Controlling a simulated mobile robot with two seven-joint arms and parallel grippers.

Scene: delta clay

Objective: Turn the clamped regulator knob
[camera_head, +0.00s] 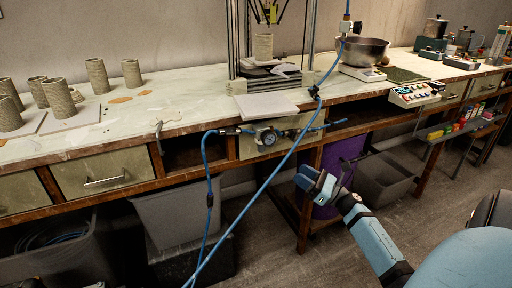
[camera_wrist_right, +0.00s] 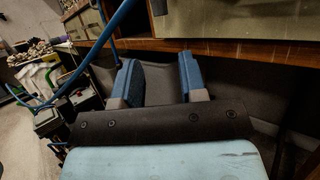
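The regulator cannot be made out in the wrist view. My left gripper is out of view.
A blue hose (camera_head: 268,178) runs diagonally between the regulator and my right gripper. A purple bin (camera_head: 337,165) and a grey bin (camera_head: 384,180) stand under the bench behind the gripper. A clay-printing frame (camera_head: 233,45), a metal bowl (camera_head: 362,50) and clay cups (camera_head: 58,97) are on top.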

